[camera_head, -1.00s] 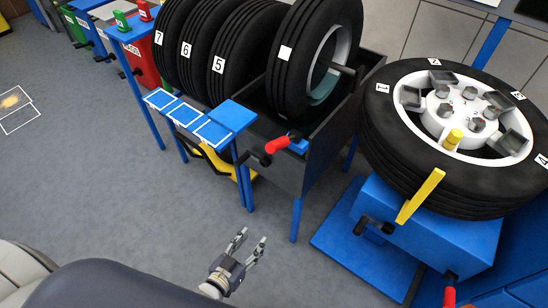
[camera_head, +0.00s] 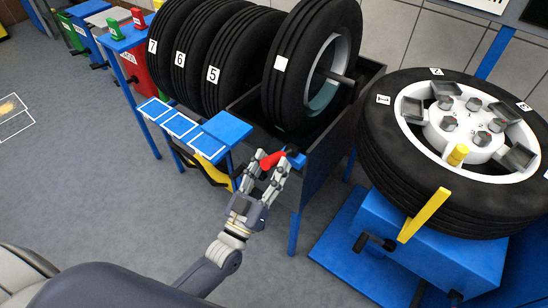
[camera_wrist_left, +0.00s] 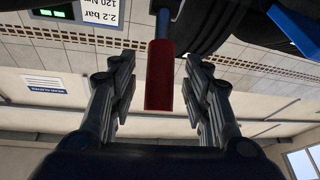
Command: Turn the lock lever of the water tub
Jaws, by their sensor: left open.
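The water tub (camera_head: 312,150) is a dark, open-topped box on blue legs with a tyre standing in it. Its lock lever has a red handle (camera_head: 272,160) on the front side, partly covered by my fingers in the head view. My left gripper (camera_head: 272,165) is open at the red handle. In the left wrist view the red handle (camera_wrist_left: 160,75) hangs down between the two open fingers (camera_wrist_left: 160,85), with a gap on both sides. My right gripper is in neither view.
Several tyres (camera_head: 205,60) stand in a row at the back left. A small blue table (camera_head: 228,128) is left of the tub. A wheel (camera_head: 450,130) lies on a blue machine with a yellow lever (camera_head: 424,214) at the right.

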